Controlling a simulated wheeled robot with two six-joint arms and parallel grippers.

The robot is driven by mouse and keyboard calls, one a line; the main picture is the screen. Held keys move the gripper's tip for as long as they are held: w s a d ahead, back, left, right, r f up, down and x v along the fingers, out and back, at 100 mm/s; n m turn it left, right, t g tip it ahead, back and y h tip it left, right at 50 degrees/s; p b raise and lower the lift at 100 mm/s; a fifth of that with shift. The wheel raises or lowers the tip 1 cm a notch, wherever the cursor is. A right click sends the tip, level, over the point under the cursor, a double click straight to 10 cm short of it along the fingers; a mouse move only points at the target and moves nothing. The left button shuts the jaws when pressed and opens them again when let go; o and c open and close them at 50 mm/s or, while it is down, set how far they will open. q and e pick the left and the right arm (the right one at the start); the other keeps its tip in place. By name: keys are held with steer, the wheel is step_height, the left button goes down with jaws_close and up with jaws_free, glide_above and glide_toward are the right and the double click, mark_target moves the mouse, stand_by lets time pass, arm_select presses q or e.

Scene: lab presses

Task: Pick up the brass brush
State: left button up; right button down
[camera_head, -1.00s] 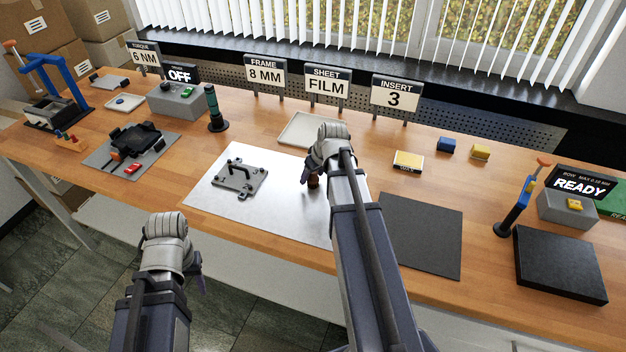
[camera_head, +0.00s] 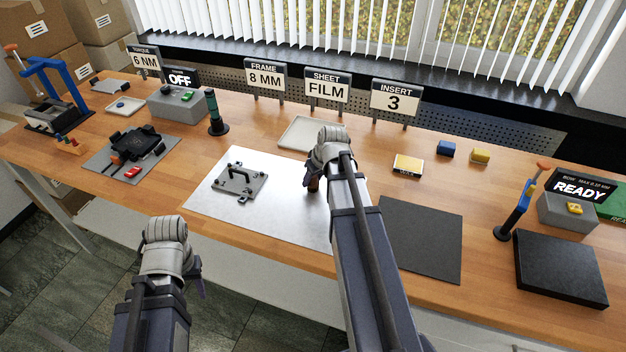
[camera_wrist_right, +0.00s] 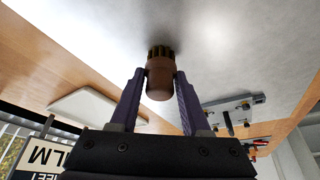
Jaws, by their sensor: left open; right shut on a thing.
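The brass brush (camera_wrist_right: 160,78) has a brown rounded handle and dark, brass-coloured bristles. In the right wrist view, my right gripper (camera_wrist_right: 160,84) is shut on its handle, one finger on each side. The bristle end points at the pale metal sheet (camera_head: 215,207), on or very close to it. In the head view the brush (camera_head: 313,185) shows only partly below my right gripper (camera_head: 311,178), over the sheet's right part. My left gripper (camera_head: 197,278) is open, in front of the bench's front edge; its fingers are mostly hidden by the wrist.
A pale tray (camera_head: 300,133) is behind the right gripper. A dark mat (camera_head: 425,235) and a black block (camera_head: 560,265) lie to the right. Signs stand along the back.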

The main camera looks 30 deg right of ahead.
step_height(320, 180, up, 10)
steer(key=p, duration=0.9)
steer(key=shift+p, duration=0.4)
steer(key=c, duration=1)
jaws_free()
steer(key=c, duration=0.6)
steer(key=c, duration=1.6)
jaws_free()
